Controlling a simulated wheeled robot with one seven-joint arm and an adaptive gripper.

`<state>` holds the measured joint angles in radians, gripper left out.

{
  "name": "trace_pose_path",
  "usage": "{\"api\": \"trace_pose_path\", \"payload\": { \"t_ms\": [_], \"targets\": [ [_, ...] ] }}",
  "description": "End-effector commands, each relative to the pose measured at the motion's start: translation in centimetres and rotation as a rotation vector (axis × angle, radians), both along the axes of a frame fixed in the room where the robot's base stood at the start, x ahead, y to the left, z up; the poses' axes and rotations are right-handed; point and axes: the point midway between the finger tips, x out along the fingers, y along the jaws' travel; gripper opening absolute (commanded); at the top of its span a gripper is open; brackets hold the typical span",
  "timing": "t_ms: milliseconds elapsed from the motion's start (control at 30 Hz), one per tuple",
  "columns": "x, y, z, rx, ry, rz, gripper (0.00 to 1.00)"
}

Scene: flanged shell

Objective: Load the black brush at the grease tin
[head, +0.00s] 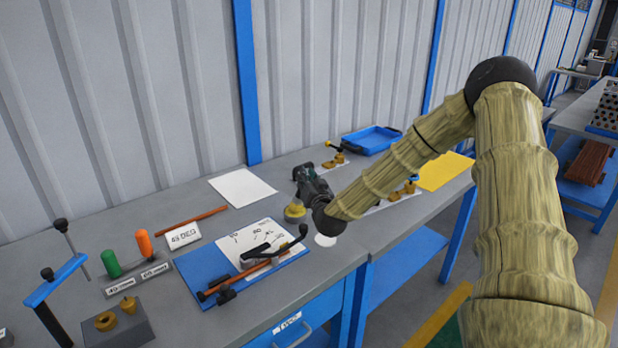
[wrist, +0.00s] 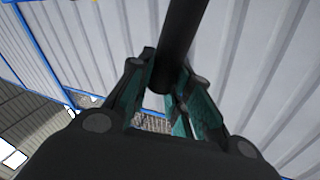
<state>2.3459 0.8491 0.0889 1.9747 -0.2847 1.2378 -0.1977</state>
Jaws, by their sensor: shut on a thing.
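My gripper (head: 303,174) is above the bench in the head view, beside a squat yellow-brown round piece (head: 294,212). That piece may be the grease tin, but I cannot tell for sure. In the wrist view my gripper (wrist: 172,100) is shut on a dark cylindrical handle, which I take as the black brush (wrist: 181,40). The handle runs upward out of that frame. The bristle end does not show in the wrist view. In the head view the brush cannot be told from the dark gripper, nor whether it touches the round piece.
A blue board (head: 204,268) with a white chart and black-handled tool lies front left of my gripper. A stand (head: 137,279) holds green and orange handles. A blue tray (head: 371,140) and yellow sheet (head: 443,172) lie farther back. A white sheet (head: 242,187) lies near the wall.

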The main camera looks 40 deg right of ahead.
Motion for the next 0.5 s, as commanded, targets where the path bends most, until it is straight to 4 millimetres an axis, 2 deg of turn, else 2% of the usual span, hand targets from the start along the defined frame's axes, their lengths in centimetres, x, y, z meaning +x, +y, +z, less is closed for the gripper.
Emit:
{"api": "trace_pose_path", "payload": {
  "t_ms": [167, 500],
  "targets": [
    [0.0, 0.0, 0.2, 0.0, 0.001, 0.0, 0.0],
    [0.0, 0.0, 2.3, 0.0, 0.0, 0.0, 0.0]
  ]
}}
